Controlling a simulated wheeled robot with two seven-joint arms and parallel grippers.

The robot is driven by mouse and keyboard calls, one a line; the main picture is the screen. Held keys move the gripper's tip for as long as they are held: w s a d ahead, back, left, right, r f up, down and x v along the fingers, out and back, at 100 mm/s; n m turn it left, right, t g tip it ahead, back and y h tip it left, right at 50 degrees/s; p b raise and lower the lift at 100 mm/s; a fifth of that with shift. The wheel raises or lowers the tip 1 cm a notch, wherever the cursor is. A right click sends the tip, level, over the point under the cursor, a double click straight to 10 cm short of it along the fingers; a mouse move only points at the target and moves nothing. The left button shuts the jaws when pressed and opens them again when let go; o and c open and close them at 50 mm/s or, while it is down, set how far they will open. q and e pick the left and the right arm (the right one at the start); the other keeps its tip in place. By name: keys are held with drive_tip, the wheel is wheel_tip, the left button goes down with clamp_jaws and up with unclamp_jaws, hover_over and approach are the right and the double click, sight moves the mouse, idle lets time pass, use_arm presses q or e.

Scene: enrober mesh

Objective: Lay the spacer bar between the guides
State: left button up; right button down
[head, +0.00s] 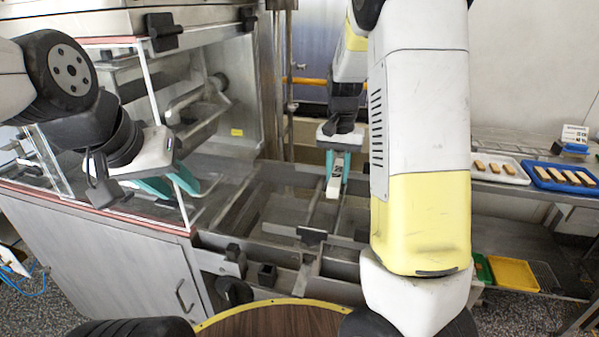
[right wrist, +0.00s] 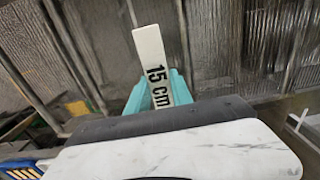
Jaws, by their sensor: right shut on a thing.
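The spacer bar (right wrist: 151,50) is white with "15 cm" printed on it. My right gripper (right wrist: 158,92) is shut on it, with teal fingers on either side. In the head view the right gripper (head: 338,172) points down over the metal frame, and the bar (head: 333,188) shows as a small pale end between its fingers. Metal guide rails (head: 318,212) run away from me below the bar; whether the bar touches them I cannot tell. My left gripper (head: 172,186) is at the left by the clear guard panel, its teal fingers apart and empty.
A glazed machine housing (head: 232,95) stands at the left. At the right, a shelf carries a white tray (head: 511,176) and a blue tray (head: 541,183) with brown bars. A yellow tray (head: 514,275) lies lower. My right arm hides part of the frame.

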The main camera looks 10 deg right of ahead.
hover_over(307, 189)
drive_tip(key=shift+s+d+f, duration=0.2)
drive_tip(key=shift+d+f, duration=0.05)
drive_tip(key=shift+f, duration=0.1)
drive_tip(key=shift+w+a+f, duration=0.1)
drive_tip(key=shift+a+f, duration=0.05)
drive_tip(key=shift+f, duration=0.75)
drive_tip(key=shift+w+a+f, duration=0.1)
drive_tip(key=shift+a+f, duration=0.05)
drive_tip(key=shift+f, duration=0.75)
drive_tip(key=shift+f, duration=0.15)
drive_tip(key=c, duration=1.1)
unclamp_jaws()
drive_tip(key=shift+c, duration=0.2)
